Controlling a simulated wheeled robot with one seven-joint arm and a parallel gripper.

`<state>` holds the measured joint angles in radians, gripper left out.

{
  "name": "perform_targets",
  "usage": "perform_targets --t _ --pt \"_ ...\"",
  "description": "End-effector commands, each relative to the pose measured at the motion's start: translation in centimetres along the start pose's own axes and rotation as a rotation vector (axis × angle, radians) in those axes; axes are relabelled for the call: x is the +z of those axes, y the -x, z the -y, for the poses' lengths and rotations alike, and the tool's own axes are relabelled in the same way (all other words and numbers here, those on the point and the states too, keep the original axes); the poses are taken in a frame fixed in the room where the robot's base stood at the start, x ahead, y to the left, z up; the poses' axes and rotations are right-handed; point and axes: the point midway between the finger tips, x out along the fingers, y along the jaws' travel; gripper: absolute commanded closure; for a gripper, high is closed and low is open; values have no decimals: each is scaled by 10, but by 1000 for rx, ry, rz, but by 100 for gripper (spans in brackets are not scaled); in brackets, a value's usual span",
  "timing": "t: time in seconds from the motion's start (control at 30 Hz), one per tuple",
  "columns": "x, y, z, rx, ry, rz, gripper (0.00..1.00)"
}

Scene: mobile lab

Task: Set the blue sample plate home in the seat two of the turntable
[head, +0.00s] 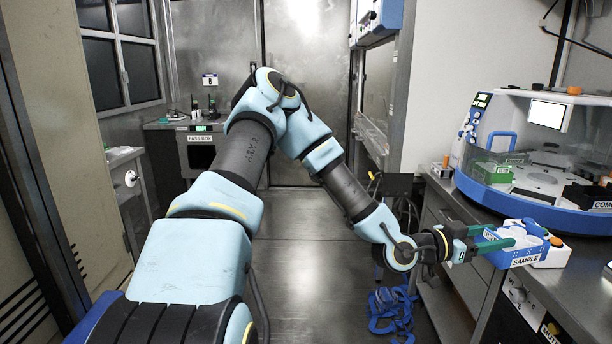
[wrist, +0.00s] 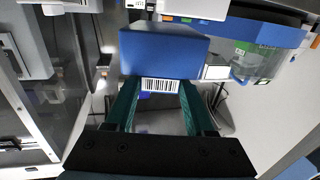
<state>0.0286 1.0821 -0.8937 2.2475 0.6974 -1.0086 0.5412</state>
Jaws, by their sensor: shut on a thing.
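The blue sample plate (head: 505,259) is held between the green fingers of my gripper (head: 496,243), out to the right by the counter's front edge. In the wrist view the plate (wrist: 165,48) is a blue block with a white barcode label, gripped at the fingertips (wrist: 160,88). The turntable (head: 535,182) appears to be the round platform inside the blue and white machine (head: 520,208) at the right, behind a clear cover. A green block and dark blocks sit around it. I cannot read which seat is number two. The plate is outside the machine, in front of it.
The grey counter (head: 585,275) runs along the right, with drawers (head: 462,285) below. A white unit with an orange knob (head: 555,241) is close beside the plate. The middle floor is open.

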Motion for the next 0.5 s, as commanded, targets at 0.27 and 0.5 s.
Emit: perform_targets --t 0.27,0.5 --pt "34 39 71 -216 -1 3 100" --pt "65 120 169 -544 -4 3 100"
